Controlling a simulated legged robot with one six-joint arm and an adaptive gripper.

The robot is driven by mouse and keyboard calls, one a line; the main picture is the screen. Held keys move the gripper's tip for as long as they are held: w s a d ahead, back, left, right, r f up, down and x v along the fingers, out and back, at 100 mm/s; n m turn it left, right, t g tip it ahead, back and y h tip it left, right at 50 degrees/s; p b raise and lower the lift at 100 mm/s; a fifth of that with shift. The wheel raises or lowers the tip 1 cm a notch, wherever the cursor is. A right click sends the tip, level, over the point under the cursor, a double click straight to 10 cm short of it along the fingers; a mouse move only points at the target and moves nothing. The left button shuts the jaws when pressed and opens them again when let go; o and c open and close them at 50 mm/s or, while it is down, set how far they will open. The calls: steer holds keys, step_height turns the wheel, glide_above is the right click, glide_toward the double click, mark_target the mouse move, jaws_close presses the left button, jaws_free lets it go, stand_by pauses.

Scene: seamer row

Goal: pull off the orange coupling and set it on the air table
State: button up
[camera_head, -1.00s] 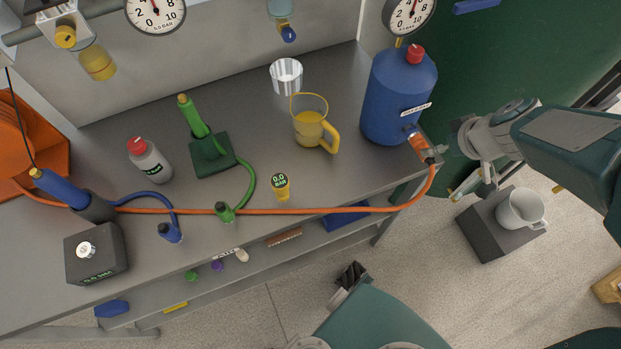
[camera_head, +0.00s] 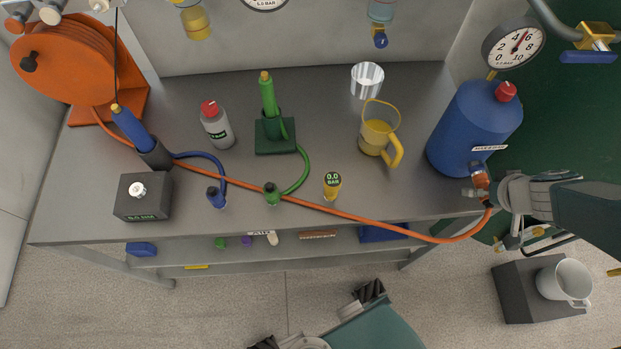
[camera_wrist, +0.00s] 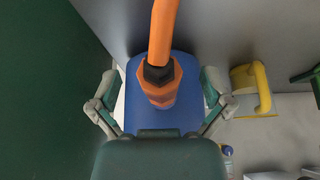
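The orange coupling (camera_head: 480,181) sits on the lower front of the blue tank (camera_head: 474,128), with the orange hose (camera_head: 395,229) running from it. In the wrist view the coupling (camera_wrist: 159,86) is centred, with the hose rising from its black collar. My gripper (camera_head: 484,192) is at the coupling and partly covers it in the head view. In the wrist view its two fingers stand open, one on each side of the coupling with gaps between. The grey table (camera_head: 330,98) carries the tank at its right end; I take it to be the air table.
A white mug (camera_head: 565,281) sits on a dark block below right. Bare tabletop shows between the items.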

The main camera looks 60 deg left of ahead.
jaws_close()
steer(key=shift+s+d, duration=0.15)
steer(key=shift+d, duration=0.1)
stand_by(0.3)
steer(key=shift+s+d, duration=0.15)
steer(key=shift+d, duration=0.45)
steer(key=shift+s+d, duration=0.3)
steer(key=shift+d, duration=0.35)
steer(key=shift+s+d, duration=0.25)
steer(key=shift+d, duration=0.4)
